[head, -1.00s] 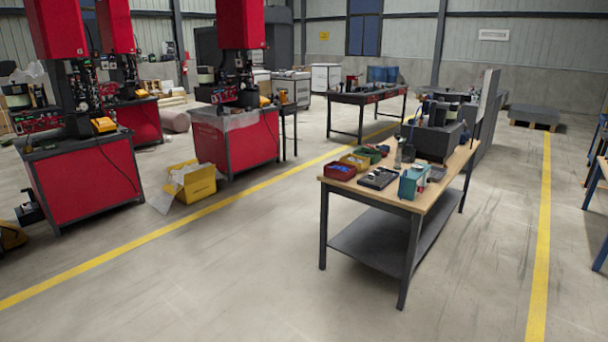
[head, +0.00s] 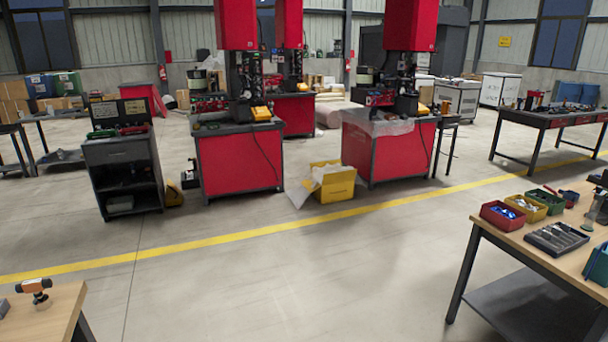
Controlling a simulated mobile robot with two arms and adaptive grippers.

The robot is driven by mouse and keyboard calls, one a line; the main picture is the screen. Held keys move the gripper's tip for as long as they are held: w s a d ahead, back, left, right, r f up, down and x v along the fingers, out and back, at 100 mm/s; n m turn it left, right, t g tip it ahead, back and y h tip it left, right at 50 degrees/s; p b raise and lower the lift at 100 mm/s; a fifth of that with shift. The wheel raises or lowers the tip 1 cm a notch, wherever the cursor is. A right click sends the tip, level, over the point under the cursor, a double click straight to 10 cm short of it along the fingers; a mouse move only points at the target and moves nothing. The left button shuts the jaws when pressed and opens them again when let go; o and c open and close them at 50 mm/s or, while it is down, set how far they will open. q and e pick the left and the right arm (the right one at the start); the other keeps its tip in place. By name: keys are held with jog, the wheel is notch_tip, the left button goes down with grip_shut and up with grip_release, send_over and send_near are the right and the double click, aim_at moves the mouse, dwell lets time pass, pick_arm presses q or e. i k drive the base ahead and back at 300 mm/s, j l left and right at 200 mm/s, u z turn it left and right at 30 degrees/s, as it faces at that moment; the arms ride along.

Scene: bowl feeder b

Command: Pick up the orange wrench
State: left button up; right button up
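An orange and black tool (head: 34,288) sits on a wooden table (head: 52,322) at the bottom left of the head view. It is small here, and I cannot tell for sure that it is the orange wrench. No other thing that looks like an orange wrench can be made out. Neither of my grippers shows in the view.
A workbench (head: 500,238) at the right holds red (head: 502,216), yellow and green bins and a black tray (head: 556,238). Red machines (head: 240,160), a dark cabinet (head: 122,178) and a yellow box (head: 334,184) stand farther back. The floor (head: 250,285) between the tables is open.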

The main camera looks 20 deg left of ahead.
aim_at(42, 301)
jog(key=i+j+u, duration=0.2)
jog(key=u, duration=0.3)
jog(key=i+u, duration=0.7)
jog(key=u, duration=0.3)
jog(key=i+l+u, duration=0.25)
jog(key=u, duration=0.25)
jog(key=i+l+u, duration=0.3)
jog(key=u, duration=0.15)
